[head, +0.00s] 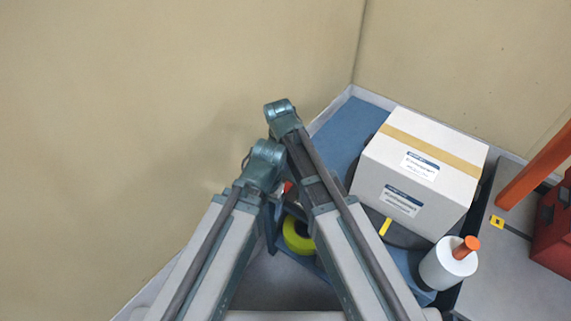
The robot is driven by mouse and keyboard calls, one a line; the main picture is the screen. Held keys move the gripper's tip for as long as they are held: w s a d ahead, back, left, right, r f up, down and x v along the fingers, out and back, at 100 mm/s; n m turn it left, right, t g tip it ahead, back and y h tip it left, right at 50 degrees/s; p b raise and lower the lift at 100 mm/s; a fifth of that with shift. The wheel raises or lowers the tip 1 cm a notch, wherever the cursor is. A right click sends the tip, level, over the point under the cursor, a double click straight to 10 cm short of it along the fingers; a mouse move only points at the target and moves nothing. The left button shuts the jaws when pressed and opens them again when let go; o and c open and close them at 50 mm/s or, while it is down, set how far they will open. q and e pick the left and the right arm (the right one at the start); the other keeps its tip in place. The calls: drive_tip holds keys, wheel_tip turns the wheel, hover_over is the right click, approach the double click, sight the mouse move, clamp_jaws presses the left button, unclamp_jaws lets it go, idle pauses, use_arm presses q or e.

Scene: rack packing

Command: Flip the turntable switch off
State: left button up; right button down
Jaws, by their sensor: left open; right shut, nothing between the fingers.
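The turntable (410,238) is a dark round plate under a large white carton (415,165), mostly covered by it. A yellow marker (385,227) shows at its near edge. I cannot make out the switch for certain; a small red patch (287,187) shows between my arms, partly hidden. My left gripper (264,165) is at the teal end of the lower arm, left of the turntable. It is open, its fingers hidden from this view. My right gripper (282,115) is at the higher arm end, near the wall corner. It is shut and empty, its fingers also hidden.
A yellow-green roll (298,236) lies between my arms. An orange post (535,165) and a red case (555,225) are at far right. Beige walls (150,110) close off the left and back.

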sight(288, 185)
use_arm(q)
wheel_tip(288, 185, down, 10)
drive_tip(key=b, duration=0.8)
drive_tip(key=shift+d+b, duration=0.2)
drive_tip(key=shift+b, duration=0.15)
use_arm(e)
drive_tip(key=f, duration=0.6)
drive_tip(key=w+f, duration=0.1)
drive_tip(key=f, duration=0.2)
drive_tip(key=shift+d+f, duration=0.35)
drive_tip(key=shift+f, duration=0.05)
use_arm(q)
drive_tip(key=shift+f, duration=0.1)
use_arm(e)
drive_tip(key=shift+f, duration=0.2)
drive_tip(key=shift+s, duration=0.1)
drive_tip(key=shift+s+a+r, duration=0.15)
drive_tip(key=shift+s+a, duration=0.25)
drive_tip(key=shift+s, duration=0.15)
use_arm(q)
drive_tip(key=shift+w, duration=0.2)
drive_tip(key=shift+d+r, duration=0.1)
drive_tip(key=shift+r, duration=0.15)
use_arm(e)
drive_tip(key=shift+s+a+r, duration=0.1)
